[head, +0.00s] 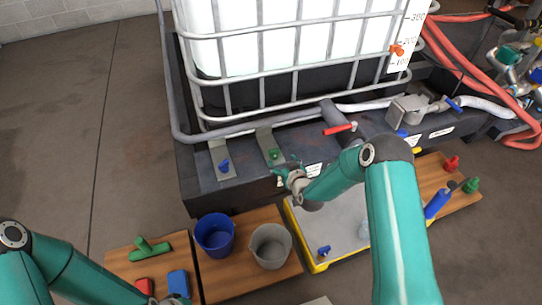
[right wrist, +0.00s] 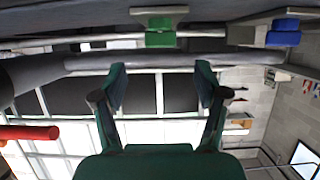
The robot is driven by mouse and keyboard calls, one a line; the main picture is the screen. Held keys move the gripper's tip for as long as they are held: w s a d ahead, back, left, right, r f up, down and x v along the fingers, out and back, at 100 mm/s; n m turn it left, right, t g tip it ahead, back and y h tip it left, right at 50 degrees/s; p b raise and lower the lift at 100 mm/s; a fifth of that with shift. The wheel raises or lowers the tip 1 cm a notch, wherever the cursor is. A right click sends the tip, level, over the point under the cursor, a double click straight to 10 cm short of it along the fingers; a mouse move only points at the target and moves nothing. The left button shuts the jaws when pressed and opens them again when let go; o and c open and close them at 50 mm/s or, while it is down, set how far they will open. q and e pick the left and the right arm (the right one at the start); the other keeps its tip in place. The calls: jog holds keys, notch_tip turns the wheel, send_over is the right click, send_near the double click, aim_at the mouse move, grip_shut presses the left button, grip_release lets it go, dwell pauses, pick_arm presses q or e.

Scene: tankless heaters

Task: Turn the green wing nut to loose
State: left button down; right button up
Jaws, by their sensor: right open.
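The green wing nut (head: 273,153) sits on a grey metal bracket at the front of the black pallet base, below the white tank. In the right wrist view the green wing nut (right wrist: 160,31) is at the top middle, beyond the fingertips. My right gripper (head: 281,174) is just in front of and below it in the head view. In the right wrist view the right gripper (right wrist: 158,82) has its fingers spread wide with nothing between them. My left arm shows at the lower left, but its gripper is out of view.
A blue wing nut (head: 223,166) is on a similar bracket to the left. A red-handled valve (head: 340,128) is to the right. Below stand a blue bucket (head: 214,236), a grey bucket (head: 270,246) and a yellow-edged tray (head: 317,268). Bare floor lies left.

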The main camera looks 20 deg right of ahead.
aim_at(274, 153)
jog(key=b+x, duration=0.3)
jog(key=x, duration=0.7)
jog(key=shift+s+f+b, duration=0.1)
jog(key=shift+b, duration=0.25)
jog(key=c, duration=1.2)
jog(key=shift+o, duration=0.2)
jog(key=shift+a, duration=0.5)
jog(key=shift+d+y, duration=0.3)
